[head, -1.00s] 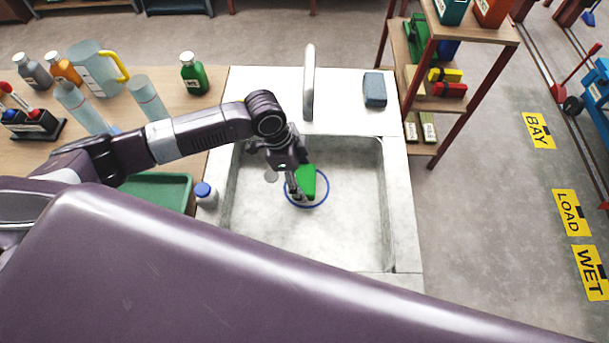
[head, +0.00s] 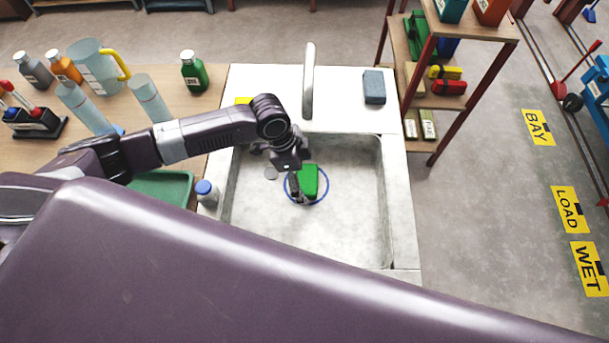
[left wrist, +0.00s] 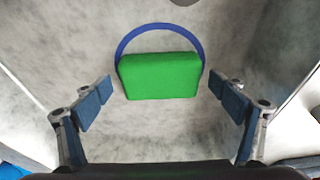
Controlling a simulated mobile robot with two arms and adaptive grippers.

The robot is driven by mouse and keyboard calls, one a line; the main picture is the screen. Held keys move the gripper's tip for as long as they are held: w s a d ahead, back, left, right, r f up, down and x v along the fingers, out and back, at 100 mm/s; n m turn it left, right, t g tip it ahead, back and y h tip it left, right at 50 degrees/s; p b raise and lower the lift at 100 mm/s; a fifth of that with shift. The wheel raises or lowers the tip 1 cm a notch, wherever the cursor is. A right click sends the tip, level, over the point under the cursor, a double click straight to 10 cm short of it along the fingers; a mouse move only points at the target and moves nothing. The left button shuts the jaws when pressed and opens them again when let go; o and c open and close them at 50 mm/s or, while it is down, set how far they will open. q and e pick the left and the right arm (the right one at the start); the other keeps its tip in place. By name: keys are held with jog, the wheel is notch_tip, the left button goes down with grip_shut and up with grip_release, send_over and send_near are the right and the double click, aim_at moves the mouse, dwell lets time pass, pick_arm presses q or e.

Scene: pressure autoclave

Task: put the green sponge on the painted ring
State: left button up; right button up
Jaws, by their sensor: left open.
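The green sponge (head: 309,181) lies in the sink basin over the painted blue ring (head: 327,191). In the left wrist view the sponge (left wrist: 160,77) covers the near part of the ring, and the ring's far arc (left wrist: 160,27) shows beyond it. My left gripper (head: 295,187) is at the sponge in the head view and hides part of the ring. In the left wrist view its blue-padded fingers (left wrist: 161,89) are spread wide, one on each side of the sponge, with visible gaps. My right gripper is not in view.
The sink basin (head: 350,230) has high walls, and a faucet (head: 308,80) stands behind it. A blue-grey block (head: 374,87) lies on the sink's back ledge. A blue-capped bottle (head: 205,193) and green tray (head: 165,187) stand left. The basin's right side is clear.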

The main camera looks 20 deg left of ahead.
pick_arm(q)
jog(key=b+v, duration=0.1)
jog(key=v, duration=1.1)
jog(key=shift+s, duration=0.1)
